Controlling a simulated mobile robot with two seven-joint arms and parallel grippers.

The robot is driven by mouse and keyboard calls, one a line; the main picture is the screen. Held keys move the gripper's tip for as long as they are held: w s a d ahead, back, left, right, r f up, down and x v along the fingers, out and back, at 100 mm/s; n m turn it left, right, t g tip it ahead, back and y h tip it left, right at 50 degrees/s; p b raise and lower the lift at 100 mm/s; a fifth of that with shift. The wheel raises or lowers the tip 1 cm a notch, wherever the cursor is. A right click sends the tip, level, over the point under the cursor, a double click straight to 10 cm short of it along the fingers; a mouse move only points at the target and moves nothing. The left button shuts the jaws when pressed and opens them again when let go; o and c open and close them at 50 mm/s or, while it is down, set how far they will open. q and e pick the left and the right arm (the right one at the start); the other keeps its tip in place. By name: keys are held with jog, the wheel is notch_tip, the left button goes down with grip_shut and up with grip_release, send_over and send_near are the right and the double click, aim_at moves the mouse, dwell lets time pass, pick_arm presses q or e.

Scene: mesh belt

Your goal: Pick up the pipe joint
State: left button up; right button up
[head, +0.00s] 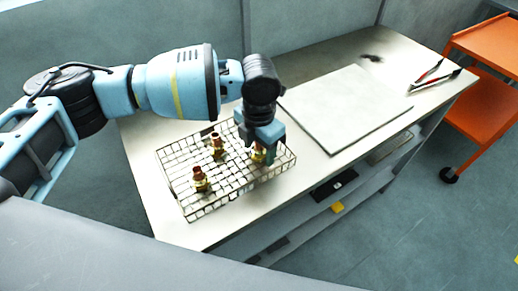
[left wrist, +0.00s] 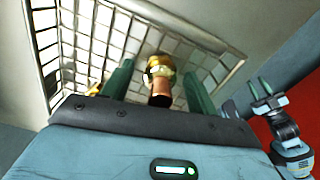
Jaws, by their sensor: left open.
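My left gripper (head: 264,155) is open and points down over the right part of a wire mesh basket (head: 184,214). A brass and copper pipe joint (head: 257,154) stands there, partly hidden by the gripper. In the left wrist view this pipe joint (left wrist: 160,82) lies between the two green fingers of my left gripper (left wrist: 159,90), with a visible gap to each finger. Two more pipe joints stand in the basket, one at the front left (head: 200,181) and one further back (head: 216,146). My right gripper (left wrist: 261,88) shows in the left wrist view, away from the basket, with its fingers apart.
The basket rests on a pale workbench (head: 300,190). A flat light board (head: 346,108) lies right of it, with pliers (head: 433,78) beyond. A shelf below holds a dark item (head: 334,185) and a yellow one (head: 337,207). An orange cart (head: 490,95) stands at the right.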

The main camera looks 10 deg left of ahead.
aim_at(262, 154)
pick_arm(q)
jog(key=c, duration=1.1)
jog(key=shift+c, duration=0.3)
jog(key=shift+r, duration=0.1)
jog(key=shift+r, duration=0.4)
notch_tip(262, 154, up, 2)
jog(key=shift+w+r, duration=0.1)
jog(key=shift+r, duration=0.05)
jog(key=shift+s+d+r, duration=0.2)
jog(key=shift+s+d, duration=0.3)
jog(key=shift+s, duration=0.1)
jog(key=s+d+r, duration=0.1)
jog(key=s+d, duration=0.8)
jog(key=s, duration=0.2)
jog(key=shift+s+r+b, duration=0.2)
jog(key=shift+b, duration=0.1)
